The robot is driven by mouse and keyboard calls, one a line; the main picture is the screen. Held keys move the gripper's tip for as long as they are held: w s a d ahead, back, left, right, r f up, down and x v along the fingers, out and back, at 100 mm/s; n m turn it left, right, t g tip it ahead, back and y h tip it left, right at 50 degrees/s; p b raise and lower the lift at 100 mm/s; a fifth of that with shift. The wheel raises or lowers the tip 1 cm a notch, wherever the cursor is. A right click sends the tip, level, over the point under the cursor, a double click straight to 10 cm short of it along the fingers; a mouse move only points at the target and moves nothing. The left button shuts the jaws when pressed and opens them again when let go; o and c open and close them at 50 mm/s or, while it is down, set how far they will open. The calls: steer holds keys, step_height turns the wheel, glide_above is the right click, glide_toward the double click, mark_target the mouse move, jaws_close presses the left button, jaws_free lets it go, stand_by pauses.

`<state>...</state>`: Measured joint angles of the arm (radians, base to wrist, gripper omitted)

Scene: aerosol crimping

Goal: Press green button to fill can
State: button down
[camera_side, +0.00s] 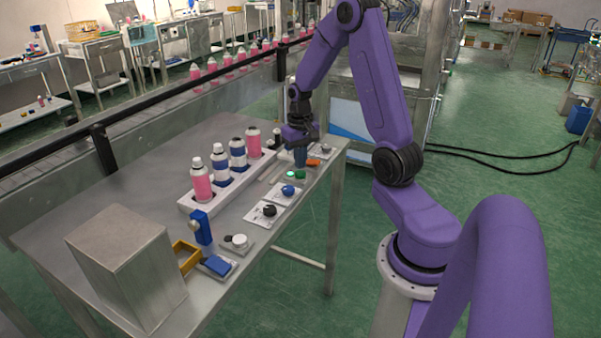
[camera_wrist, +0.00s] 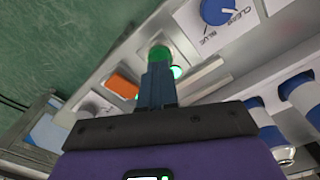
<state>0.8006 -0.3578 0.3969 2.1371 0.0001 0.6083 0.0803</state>
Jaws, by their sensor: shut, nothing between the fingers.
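The green button (camera_wrist: 160,53) sits on a grey panel and shows just past my fingertips in the wrist view. It also shows in the side view (camera_side: 300,175). My gripper (camera_wrist: 158,68) is shut and empty, its blue fingers pointing down at the button. The fingertips overlap the button's edge in the wrist view; I cannot tell whether they touch it. In the side view my gripper (camera_side: 300,163) is low over the panel. A green light (camera_wrist: 176,72) glows beside the fingers. Several cans, including a pink one (camera_side: 201,183), stand upright in a white rack (camera_side: 187,206).
An orange button (camera_wrist: 122,84) sits close beside the green one. A blue knob (camera_wrist: 216,10) is on a plate marked CLEAR and BLUE. A black knob (camera_side: 269,210) and a metal box (camera_side: 125,262) are nearer the camera on the table. A rail runs behind the table.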

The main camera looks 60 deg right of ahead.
mark_target(300, 173)
step_height(300, 173, up, 9)
steer(key=shift+f, duration=0.2)
stand_by(0.9)
steer(key=s+a+r+n, duration=0.15)
steer(key=a+n, duration=0.35)
steer(key=a, duration=0.5)
steer(key=s+a+n, duration=0.3)
steer(key=a+n, duration=0.1)
steer(key=a, duration=0.6)
steer(key=s+a+n, duration=0.4)
steer(key=s, duration=0.4)
steer(key=s+a+n, duration=0.4)
steer(key=s+n, duration=0.1)
steer(key=s, duration=0.3)
steer(key=shift+s+a+f+n, duration=0.15)
steer(key=shift+s+f+n, duration=0.05)
steer(key=shift+s+n, duration=0.15)
